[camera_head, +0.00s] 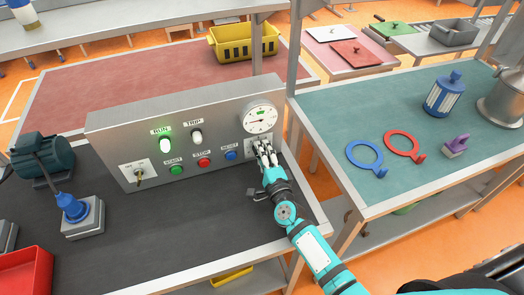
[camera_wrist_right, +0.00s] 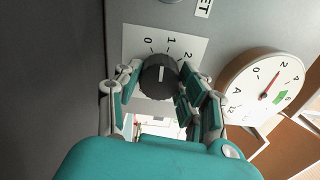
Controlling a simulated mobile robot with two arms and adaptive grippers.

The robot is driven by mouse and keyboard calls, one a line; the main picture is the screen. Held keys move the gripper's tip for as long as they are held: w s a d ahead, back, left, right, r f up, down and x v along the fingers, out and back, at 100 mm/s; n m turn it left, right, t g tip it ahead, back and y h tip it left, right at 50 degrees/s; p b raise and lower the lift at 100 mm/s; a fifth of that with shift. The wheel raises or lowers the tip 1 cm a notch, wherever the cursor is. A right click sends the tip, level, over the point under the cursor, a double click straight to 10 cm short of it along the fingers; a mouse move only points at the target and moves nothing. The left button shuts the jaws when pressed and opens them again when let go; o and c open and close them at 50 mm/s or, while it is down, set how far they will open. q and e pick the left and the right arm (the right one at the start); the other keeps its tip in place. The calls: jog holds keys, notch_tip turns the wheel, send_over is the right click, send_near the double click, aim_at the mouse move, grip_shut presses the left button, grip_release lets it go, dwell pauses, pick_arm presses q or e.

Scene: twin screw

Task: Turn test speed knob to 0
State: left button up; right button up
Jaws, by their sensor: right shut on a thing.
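The test speed knob (camera_wrist_right: 158,76) is a round black knob on a white plate (camera_wrist_right: 130,48) marked 0, 1 and 2. Its white pointer mark is turned up in the right wrist view, toward the middle of the scale near 1. My right gripper (camera_head: 264,152) is at the right end of the grey control panel (camera_head: 105,137). In the right wrist view, its fingers (camera_wrist_right: 158,85) are on both sides of the knob, shut on it. In the head view the fingers hide the knob. My left gripper is out of view.
A round dial gauge (camera_head: 260,118) with a needle sits above the knob. The panel has a lit green RUN lamp (camera_head: 165,145), an unlit TRIP lamp (camera_head: 197,136), a blue RESET button (camera_head: 231,155) close by, and a toggle switch (camera_head: 139,174).

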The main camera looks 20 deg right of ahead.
jog(key=n+p, duration=0.1)
jog(key=n, duration=0.4)
jog(key=shift+f, duration=0.1)
dwell(0.7)
jog(key=o, duration=1.2)
jog(key=shift+s, duration=0.1)
jog(key=s, duration=1.2)
jog(key=shift+d, duration=0.15)
